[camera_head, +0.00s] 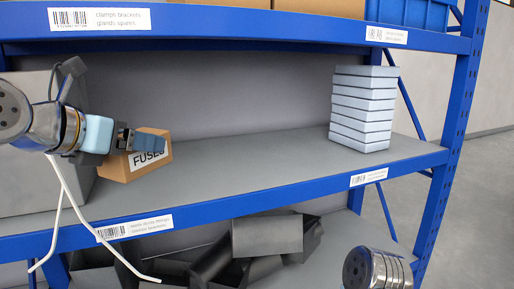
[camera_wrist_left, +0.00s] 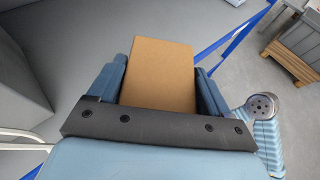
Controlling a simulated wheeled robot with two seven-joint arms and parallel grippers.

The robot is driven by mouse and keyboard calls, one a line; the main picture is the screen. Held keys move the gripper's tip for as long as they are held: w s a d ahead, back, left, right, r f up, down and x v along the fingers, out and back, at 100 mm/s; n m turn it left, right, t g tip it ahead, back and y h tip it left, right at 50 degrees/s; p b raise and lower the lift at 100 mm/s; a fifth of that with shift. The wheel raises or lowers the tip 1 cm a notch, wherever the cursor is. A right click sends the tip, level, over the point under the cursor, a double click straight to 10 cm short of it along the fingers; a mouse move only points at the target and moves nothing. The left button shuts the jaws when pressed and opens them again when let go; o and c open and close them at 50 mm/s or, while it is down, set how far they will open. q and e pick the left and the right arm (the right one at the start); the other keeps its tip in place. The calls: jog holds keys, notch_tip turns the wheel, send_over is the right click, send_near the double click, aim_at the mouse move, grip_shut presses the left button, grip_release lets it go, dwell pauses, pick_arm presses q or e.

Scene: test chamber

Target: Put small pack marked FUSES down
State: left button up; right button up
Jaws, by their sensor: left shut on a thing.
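The small brown pack marked FUSES (camera_head: 128,166) is at the left of the middle shelf in the head view, its white label facing out. My left gripper (camera_head: 150,144) is shut on it, coming in from the left. In the left wrist view the pack (camera_wrist_left: 158,75) sits between the two blue fingers of the left gripper (camera_wrist_left: 160,85). The pack is at or just above the grey shelf board (camera_head: 230,168); I cannot tell if it touches. In the head view, part of my right arm shows at the bottom right, but its gripper is not visible.
A stack of light blue boxes (camera_head: 362,108) stands at the right of the shelf. A grey box (camera_head: 30,150) is at the left behind my arm. The shelf between pack and stack is clear. Dark bins (camera_head: 267,237) lie below. The upper shelf's blue edge (camera_head: 250,27) hangs above.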

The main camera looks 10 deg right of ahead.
pick_arm(q)
jog(key=shift+w+r, duration=0.1)
jog(key=shift+r, duration=0.3)
jog(key=shift+w, duration=0.3)
jog(key=w+f, duration=0.3)
jog(key=w, duration=0.1)
jog(key=w+a+f, duration=0.1)
jog(key=w+f, duration=0.2)
jog(key=w, duration=0.1)
jog(key=w+a+f, duration=0.1)
jog(key=w+f, duration=0.2)
jog(key=w, duration=0.1)
jog(key=shift+w+f, duration=0.1)
jog(key=shift+w, duration=0.3)
jog(key=f, duration=0.3)
jog(key=shift+w+a+f, duration=0.15)
jog(key=shift+w, duration=0.25)
jog(key=shift+f, duration=0.3)
